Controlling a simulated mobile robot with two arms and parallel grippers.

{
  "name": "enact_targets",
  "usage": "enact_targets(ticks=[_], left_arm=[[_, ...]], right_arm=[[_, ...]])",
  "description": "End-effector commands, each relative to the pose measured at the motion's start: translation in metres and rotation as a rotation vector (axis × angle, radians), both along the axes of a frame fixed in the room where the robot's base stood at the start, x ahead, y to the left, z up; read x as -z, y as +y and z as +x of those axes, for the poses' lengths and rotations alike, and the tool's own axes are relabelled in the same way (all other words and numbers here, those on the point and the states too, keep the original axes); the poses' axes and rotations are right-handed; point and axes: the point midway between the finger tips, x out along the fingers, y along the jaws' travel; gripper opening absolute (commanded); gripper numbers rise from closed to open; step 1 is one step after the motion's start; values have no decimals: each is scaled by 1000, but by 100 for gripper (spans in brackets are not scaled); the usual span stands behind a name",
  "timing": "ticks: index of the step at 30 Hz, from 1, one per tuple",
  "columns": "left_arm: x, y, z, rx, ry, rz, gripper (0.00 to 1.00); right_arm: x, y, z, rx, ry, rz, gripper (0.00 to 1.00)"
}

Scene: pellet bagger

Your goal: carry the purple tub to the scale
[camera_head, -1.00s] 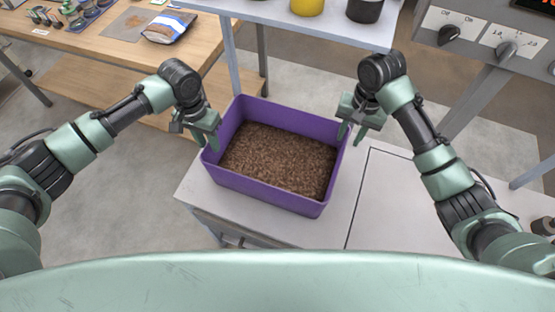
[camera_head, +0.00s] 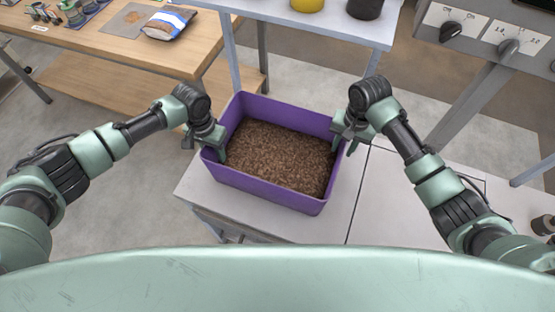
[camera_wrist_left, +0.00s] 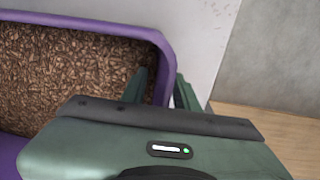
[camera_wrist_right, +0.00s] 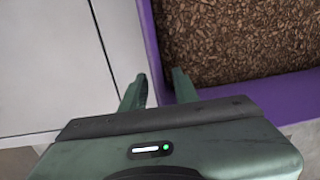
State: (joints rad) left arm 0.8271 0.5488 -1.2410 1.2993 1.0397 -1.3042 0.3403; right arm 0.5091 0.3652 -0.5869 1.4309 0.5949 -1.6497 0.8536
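The purple tub (camera_head: 265,193), full of brown pellets (camera_head: 280,155), sits on a white-topped cabinet (camera_head: 335,222). My left gripper (camera_head: 207,152) is at the tub's left wall, with one finger inside and one outside; the left wrist view shows the rim (camera_wrist_left: 164,50) between the open fingers (camera_wrist_left: 160,88). My right gripper (camera_head: 345,143) is likewise at the right wall; the right wrist view shows the wall (camera_wrist_right: 150,45) between the open fingers (camera_wrist_right: 158,88). Neither gripper is visibly closed on the wall. I cannot make out a scale in these views.
A grey-white shelf (camera_head: 280,15) with a yellow container (camera_head: 307,4) and a black container (camera_head: 365,8) stands behind the tub. A wooden bench (camera_head: 110,55) with a bag (camera_head: 168,24) is at upper left. A panel with knobs (camera_head: 508,47) is at upper right.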

Motion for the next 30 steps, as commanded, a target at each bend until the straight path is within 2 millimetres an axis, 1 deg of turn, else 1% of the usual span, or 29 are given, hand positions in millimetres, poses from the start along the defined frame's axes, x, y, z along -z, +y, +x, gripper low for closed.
enact_targets(ticks=[2, 3, 6, 30], left_arm=[[0, 0, 0, 0, 0, 0, 30], [0, 0, 0, 0, 0, 0, 24], [0, 0, 0, 0, 0, 0, 0], [-1, 0, 0, -1, 1, -1, 0]], right_arm=[[0, 0, 0, 0, 0, 0, 30], [0, 0, 0, 0, 0, 0, 24], [0, 0, 0, 0, 1, 0, 0], [0, 0, 0, 1, 1, 0, 0]])
